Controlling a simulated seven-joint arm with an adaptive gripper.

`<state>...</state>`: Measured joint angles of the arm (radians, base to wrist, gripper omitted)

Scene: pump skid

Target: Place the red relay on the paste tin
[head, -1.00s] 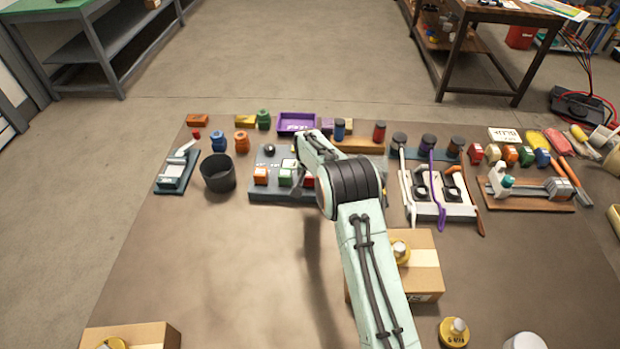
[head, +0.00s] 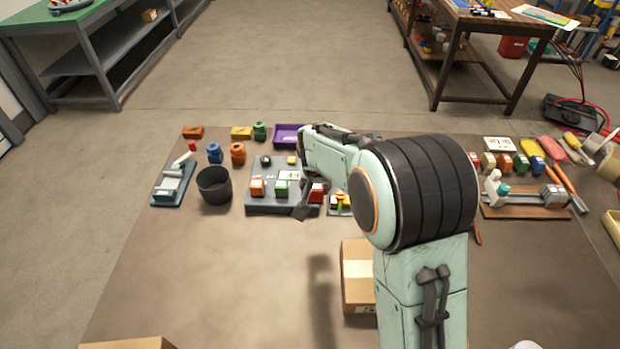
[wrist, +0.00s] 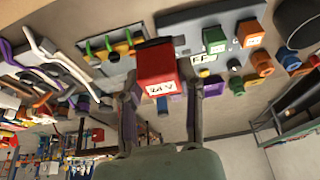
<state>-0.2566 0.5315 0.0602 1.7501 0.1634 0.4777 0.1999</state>
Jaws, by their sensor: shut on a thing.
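The red relay (wrist: 158,65), a block with a white "24 V" label, is between the two fingers of my gripper (wrist: 160,88) in the wrist view. The gripper is shut on it. In the head view my gripper (head: 303,208) is at the right end of the grey relay base, with the red relay (head: 318,191) beside it. I cannot tell whether the relay is clear of the base. I cannot make out the paste tin now; my arm hides much of the right-hand table.
The grey base (head: 262,205) carries an orange relay (head: 257,188) and a green relay (head: 281,188). A dark cup (head: 214,186) stands left of it. A cardboard box (head: 357,280) stands in front, partly behind my arm. The table's front left is mostly clear.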

